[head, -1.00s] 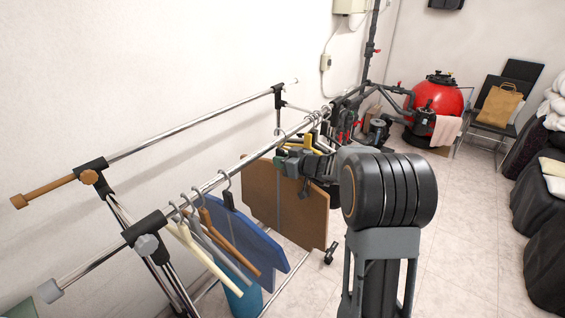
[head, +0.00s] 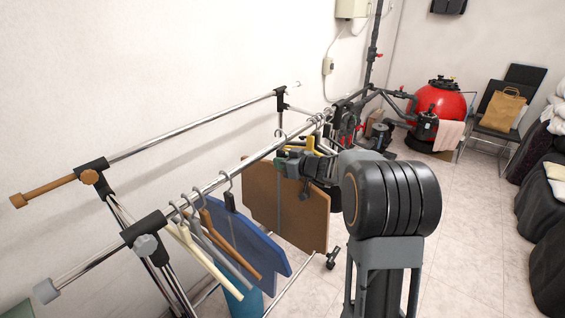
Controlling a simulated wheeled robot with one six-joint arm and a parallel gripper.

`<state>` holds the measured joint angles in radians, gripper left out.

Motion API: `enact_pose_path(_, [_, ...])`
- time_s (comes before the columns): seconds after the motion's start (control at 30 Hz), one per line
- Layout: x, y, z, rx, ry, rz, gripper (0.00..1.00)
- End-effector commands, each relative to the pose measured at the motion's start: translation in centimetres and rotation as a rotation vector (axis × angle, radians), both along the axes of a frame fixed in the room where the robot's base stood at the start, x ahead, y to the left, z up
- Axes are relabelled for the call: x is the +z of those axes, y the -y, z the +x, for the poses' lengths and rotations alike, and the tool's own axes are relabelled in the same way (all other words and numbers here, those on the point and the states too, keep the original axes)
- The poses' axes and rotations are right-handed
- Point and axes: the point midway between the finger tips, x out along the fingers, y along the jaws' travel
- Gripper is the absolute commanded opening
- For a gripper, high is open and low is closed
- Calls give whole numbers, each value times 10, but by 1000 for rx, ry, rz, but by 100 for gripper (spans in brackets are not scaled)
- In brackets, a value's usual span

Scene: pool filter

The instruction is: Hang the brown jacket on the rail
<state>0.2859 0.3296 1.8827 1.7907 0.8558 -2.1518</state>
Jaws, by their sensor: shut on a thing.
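The brown jacket (head: 285,205) is a flat brown panel hanging upright below the front bar of the rail (head: 240,168), right of a blue garment. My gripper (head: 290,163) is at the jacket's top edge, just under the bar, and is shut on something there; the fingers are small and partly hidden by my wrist. The top of the jacket's hanger shows as a thin hook close to the bar. I cannot tell whether that hook rests on the bar.
A blue garment (head: 245,240) and several empty hangers (head: 205,240) hang left of the jacket. More hangers crowd the bar's far end. A second bar (head: 200,122) runs behind. A red filter tank (head: 440,104) and a chair (head: 497,120) stand at the back right. The tiled floor is open at right.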

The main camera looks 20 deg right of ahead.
Motion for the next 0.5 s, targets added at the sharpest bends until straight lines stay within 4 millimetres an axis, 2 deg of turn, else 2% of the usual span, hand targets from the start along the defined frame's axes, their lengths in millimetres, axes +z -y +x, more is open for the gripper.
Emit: enact_pose_path(0.5, [-7, -2, 3, 0, 3, 1, 0])
